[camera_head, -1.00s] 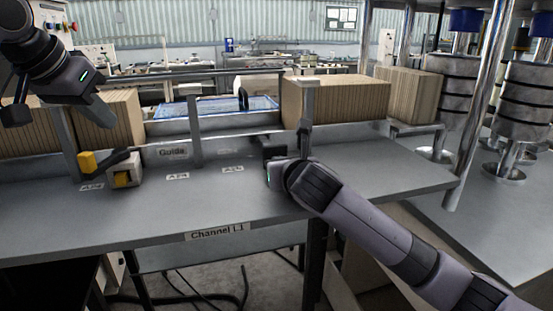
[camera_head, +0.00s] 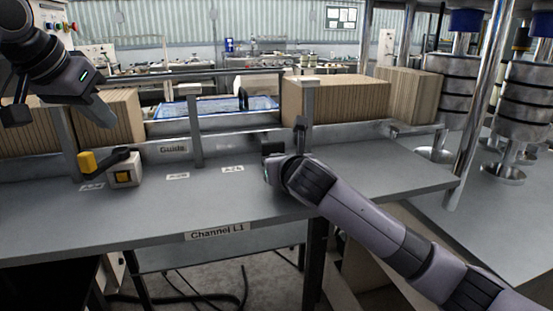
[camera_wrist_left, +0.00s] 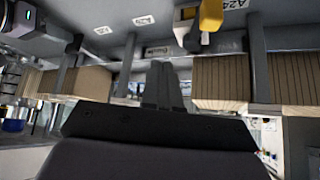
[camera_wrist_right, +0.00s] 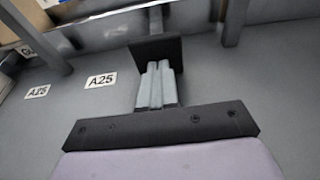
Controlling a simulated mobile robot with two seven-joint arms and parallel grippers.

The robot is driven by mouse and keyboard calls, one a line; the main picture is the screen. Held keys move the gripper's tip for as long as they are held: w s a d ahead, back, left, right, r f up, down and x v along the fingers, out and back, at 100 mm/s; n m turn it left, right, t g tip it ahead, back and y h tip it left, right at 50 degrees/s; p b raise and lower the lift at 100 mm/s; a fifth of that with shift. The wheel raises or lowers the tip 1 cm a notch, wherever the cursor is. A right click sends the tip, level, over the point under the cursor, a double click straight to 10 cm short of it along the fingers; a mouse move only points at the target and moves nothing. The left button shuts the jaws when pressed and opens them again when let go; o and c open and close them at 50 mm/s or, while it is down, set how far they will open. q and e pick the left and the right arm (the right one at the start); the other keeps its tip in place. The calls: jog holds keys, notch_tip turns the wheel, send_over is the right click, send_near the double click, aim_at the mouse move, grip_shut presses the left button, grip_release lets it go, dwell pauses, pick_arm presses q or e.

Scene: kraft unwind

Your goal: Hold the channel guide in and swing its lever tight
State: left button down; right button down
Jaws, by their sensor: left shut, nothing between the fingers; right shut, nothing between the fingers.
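A pale block (camera_head: 124,172) with a yellow front patch sits on the bench at left. A black lever (camera_head: 112,160) with a yellow handle (camera_head: 87,161) lies across it, pointing left. The handle also shows in the left wrist view (camera_wrist_left: 211,14). My left gripper (camera_head: 106,118) is shut and empty, above and behind the block. A dark plate (camera_wrist_right: 155,48), perhaps part of the channel guide, is just ahead of my right gripper (camera_wrist_right: 160,66), which is shut and empty. I cannot tell whether the fingertips touch it. My right arm hides part of that area in the head view.
A "Guide" label (camera_head: 172,149) is on the back rail, with upright posts (camera_head: 196,130) along it. Cardboard boxes (camera_head: 335,98) stand behind the rail. The bench top (camera_head: 210,200) is clear in the middle. Metal rollers (camera_head: 525,95) stand at far right.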

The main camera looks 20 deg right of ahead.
pick_arm(q)
jog(key=shift+f, duration=0.1)
dwell(0.6)
jog(key=shift+f, duration=1.2)
jog(key=shift+f, duration=1.35)
jog(key=shift+f, duration=0.1)
jog(key=shift+f, duration=1.15)
jog(key=shift+a, duration=0.1)
jog(key=shift+a, duration=0.75)
